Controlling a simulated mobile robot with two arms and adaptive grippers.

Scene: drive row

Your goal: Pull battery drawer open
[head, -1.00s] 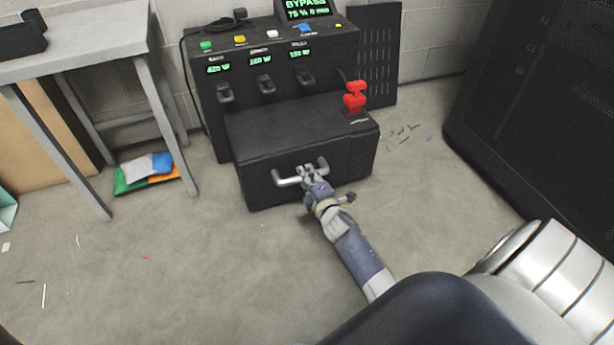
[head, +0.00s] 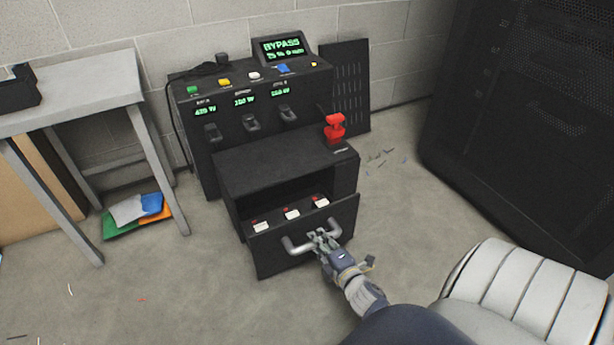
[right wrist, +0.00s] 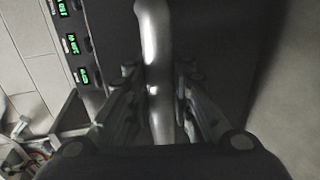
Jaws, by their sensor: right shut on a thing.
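The battery drawer (head: 268,254) at the bottom of the black power unit stands partly out. Several white blocks with red marks show inside it, among them a middle one (head: 292,214). A grey bar handle (head: 299,250) is fixed to the drawer front. My right gripper (head: 322,240) is shut on the handle near its right part. In the right wrist view the handle (right wrist: 157,75) runs between the two fingers. My left gripper is not in view.
The black unit (head: 235,178) carries a red switch (head: 335,128), buttons and a screen reading BYPASS. A grey table (head: 85,92) stands left. A dark perforated cabinet (head: 540,130) stands right. Floor before the drawer (head: 200,290) is clear.

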